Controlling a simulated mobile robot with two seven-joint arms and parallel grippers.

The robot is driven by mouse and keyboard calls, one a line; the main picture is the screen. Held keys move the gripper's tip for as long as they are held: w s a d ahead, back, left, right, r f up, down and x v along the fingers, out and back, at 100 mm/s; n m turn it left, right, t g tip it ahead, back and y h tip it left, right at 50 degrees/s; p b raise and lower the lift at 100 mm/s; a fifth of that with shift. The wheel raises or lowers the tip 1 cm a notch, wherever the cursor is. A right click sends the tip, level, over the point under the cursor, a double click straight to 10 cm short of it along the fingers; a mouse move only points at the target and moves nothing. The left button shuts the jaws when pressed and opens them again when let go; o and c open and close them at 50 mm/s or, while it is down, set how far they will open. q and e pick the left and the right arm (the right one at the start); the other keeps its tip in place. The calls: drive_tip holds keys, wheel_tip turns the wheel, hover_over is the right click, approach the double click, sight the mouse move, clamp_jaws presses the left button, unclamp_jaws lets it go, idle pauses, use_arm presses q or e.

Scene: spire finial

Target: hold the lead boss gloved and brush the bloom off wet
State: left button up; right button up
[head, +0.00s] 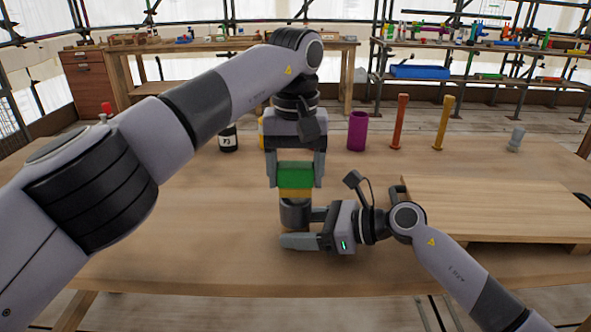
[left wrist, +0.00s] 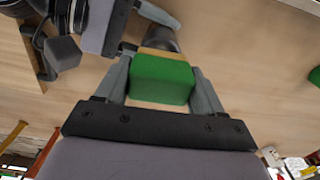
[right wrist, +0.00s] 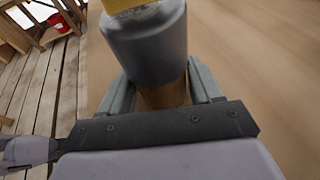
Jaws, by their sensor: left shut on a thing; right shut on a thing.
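A brush with a green block back (head: 295,175) and a yellow lower face is in my left gripper (head: 295,184). The green block also fills the middle of the left wrist view (left wrist: 162,80), between both fingers. The grey lead boss (head: 294,213) is directly below the brush. My right gripper (head: 300,228) is shut around its lower part from the right. In the right wrist view the boss (right wrist: 147,45) is a grey cylinder with a brown lower part. The yellow face is at its top; I cannot tell whether it presses or just hovers.
A raised wooden board (head: 500,205) lies on the right of the table. A black jar (head: 228,139), a purple cylinder (head: 357,131), an orange post (head: 399,122), a yellow post (head: 443,122) and a small grey piece (head: 516,139) stand along the back. The table's front left is clear.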

use_arm(q)
drive_tip(key=shift+f, duration=0.45)
idle(0.3)
drive_tip(key=shift+w, duration=0.15)
drive_tip(key=shift+w, duration=0.35)
drive_tip(key=shift+s+f, duration=0.15)
drive_tip(key=shift+s, duration=0.95)
drive_tip(key=shift+w, duration=0.1)
drive_tip(key=shift+w+d, duration=0.1)
drive_tip(key=shift+w, duration=0.95)
